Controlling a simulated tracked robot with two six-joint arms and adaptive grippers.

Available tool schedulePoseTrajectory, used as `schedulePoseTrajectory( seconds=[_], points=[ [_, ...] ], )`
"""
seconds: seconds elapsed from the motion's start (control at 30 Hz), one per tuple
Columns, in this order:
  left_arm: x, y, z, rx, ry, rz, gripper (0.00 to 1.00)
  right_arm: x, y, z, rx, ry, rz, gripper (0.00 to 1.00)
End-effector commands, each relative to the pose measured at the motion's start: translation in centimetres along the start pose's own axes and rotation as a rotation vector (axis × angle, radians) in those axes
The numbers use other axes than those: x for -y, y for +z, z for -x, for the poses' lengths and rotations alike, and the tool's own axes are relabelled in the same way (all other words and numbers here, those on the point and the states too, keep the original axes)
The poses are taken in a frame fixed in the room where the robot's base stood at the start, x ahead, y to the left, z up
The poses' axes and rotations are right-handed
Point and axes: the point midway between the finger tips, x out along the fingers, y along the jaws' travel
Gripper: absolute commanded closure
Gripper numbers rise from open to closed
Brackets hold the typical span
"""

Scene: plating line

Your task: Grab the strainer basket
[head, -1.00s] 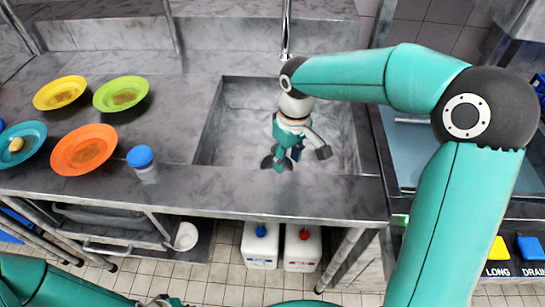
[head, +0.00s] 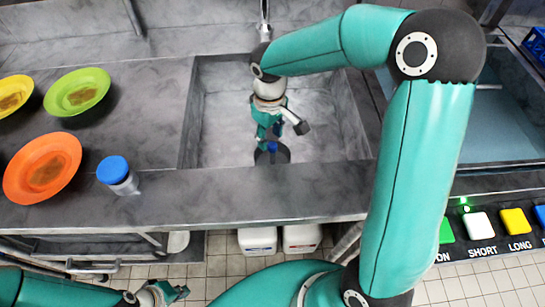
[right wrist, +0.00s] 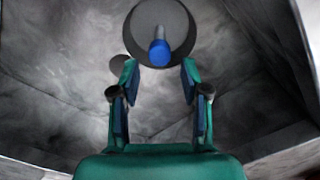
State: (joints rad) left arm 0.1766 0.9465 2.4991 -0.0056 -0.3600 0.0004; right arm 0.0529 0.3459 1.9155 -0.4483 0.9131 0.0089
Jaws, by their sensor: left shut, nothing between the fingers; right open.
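The strainer basket (head: 284,156) is a dark round cup with a blue knob (right wrist: 160,53) standing up from its middle. It is on the bottom of the sink (head: 215,130). My right gripper (head: 271,137) is down in the sink by the basket and partly covers it in the head view. In the right wrist view the right gripper (right wrist: 159,75) is open and empty, its fingers to either side of the knob's line, with the basket (right wrist: 185,40) just beyond the tips. My left gripper (head: 178,292) is shut and empty, low in front of the counter.
Sink walls (right wrist: 50,110) surround the right gripper. Left on the counter are an orange plate (head: 43,167), a green plate (head: 77,92), a yellow plate (head: 14,95) and a blue-lidded jar (head: 118,175). Labelled buttons (head: 480,225) are at right.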

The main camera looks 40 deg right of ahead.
Motion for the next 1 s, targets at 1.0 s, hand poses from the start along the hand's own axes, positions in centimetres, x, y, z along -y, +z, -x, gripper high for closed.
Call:
schedulePoseTrajectory(
  seconds=[1.0],
  points=[
    [-0.1,0.0,0.3,0.0,0.0,0.0,1.0,0.0,0.5,-7.2,-0.002,0.0,0.003,0.66]
  ],
)
